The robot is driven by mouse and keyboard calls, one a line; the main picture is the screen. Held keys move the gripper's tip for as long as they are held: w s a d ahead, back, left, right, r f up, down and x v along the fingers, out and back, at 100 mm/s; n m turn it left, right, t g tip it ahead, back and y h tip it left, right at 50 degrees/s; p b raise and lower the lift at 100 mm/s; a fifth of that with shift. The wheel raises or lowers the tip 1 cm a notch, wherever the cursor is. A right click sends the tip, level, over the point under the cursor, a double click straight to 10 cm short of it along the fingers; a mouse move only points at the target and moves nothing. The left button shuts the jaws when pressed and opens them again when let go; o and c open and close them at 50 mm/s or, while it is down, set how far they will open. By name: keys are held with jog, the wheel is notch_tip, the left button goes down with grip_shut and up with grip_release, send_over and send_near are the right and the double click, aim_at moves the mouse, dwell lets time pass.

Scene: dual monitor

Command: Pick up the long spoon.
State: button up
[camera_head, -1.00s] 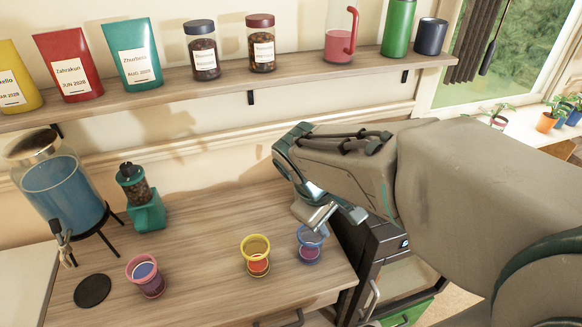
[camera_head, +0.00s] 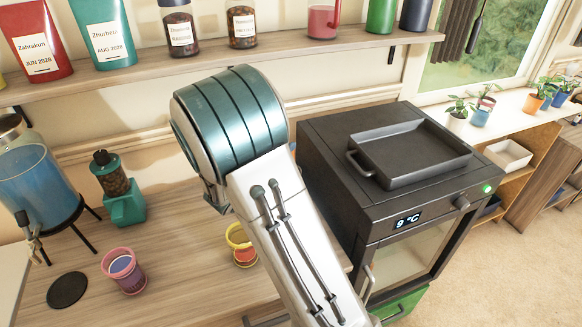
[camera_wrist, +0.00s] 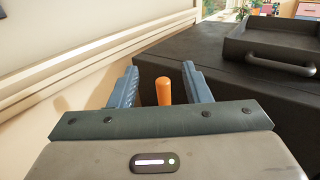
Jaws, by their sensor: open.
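In the wrist view, my gripper (camera_wrist: 160,67) is open, with its two blue-grey fingers apart. An orange rounded rod (camera_wrist: 163,91) shows between the fingers, with visible gaps on both sides. It looks like a handle end, but I cannot tell whether it belongs to the long spoon. Its lower part is hidden behind the gripper body. In the head view my arm hides the gripper, and no spoon can be clearly made out there.
A dark oven (camera_head: 340,165) with a black tray (camera_head: 415,150) on top stands close right of my arm. The counter (camera_head: 185,225) holds a yellow-rimmed cup (camera_head: 243,254), a pink cup (camera_head: 123,270) and a teal grinder (camera_head: 124,208). A loaded shelf (camera_head: 140,72) runs above.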

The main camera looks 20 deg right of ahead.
notch_tip(320, 180, down, 7)
jog(key=p+x, duration=0.1)
jog(key=x, duration=0.6)
jog(key=shift+d, duration=0.25)
jog(key=shift+w+r, duration=0.15)
grip_shut()
